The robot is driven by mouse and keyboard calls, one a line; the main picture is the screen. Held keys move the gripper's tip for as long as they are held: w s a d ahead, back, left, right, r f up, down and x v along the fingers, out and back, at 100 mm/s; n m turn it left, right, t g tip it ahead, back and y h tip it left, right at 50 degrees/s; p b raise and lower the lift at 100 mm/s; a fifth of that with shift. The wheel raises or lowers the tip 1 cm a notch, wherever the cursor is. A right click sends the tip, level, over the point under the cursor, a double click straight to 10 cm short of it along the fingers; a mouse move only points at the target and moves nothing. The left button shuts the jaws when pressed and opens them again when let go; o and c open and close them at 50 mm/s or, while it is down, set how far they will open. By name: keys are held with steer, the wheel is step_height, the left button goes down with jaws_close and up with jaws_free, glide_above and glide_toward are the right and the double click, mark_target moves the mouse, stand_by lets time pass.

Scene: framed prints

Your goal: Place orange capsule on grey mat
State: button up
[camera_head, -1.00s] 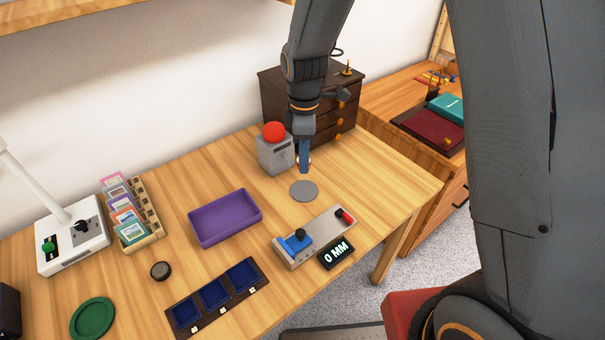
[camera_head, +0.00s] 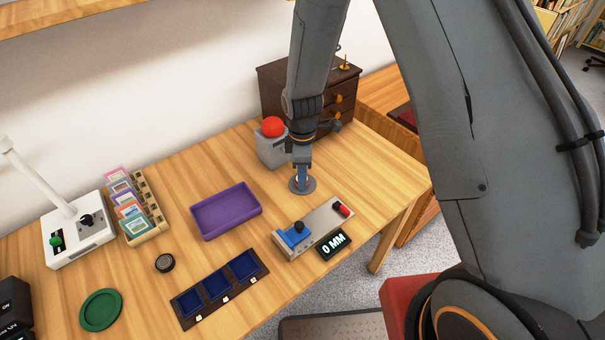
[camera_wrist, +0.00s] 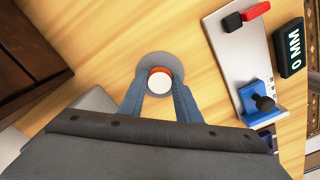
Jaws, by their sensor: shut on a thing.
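The orange capsule (camera_wrist: 159,80) shows in the wrist view as a round white top with an orange edge. My gripper (camera_wrist: 159,88) is shut on it, one blue-grey finger on each side. The grey mat (camera_wrist: 148,60) is a flat round disc, seen around the capsule in the wrist view. In the head view my gripper (camera_head: 301,184) points down over the mat (camera_head: 312,187), and the fingers largely hide the capsule. I cannot tell whether the capsule touches the mat.
A grey box with a red dome (camera_head: 273,127) stands close behind my gripper, before a dark drawer cabinet (camera_head: 270,85). A slider device with a "0 MM" display (camera_head: 334,245) lies in front. A purple tray (camera_head: 226,211) is to the left. Bare wood lies right of the mat.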

steer(key=shift+f, duration=0.1)
steer(key=o, duration=1)
step_height(320, 180, up, 12)
steer(key=b, duration=0.3)
steer(key=s+d+r+m, duration=0.1)
steer(key=s+d+m, duration=0.4)
steer(key=s+d+r+m, duration=0.2)
steer(key=s+d+m, duration=0.3)
steer(key=m, duration=0.1)
steer(key=s+d+r+m+t, duration=0.1)
steer(key=s+d+r+m, duration=0.1)
steer(key=s+d+m, duration=0.3)
steer(key=shift+s+r+m, duration=0.1)
steer(key=shift+r+m, duration=0.05)
steer(key=shift+m, duration=0.35)
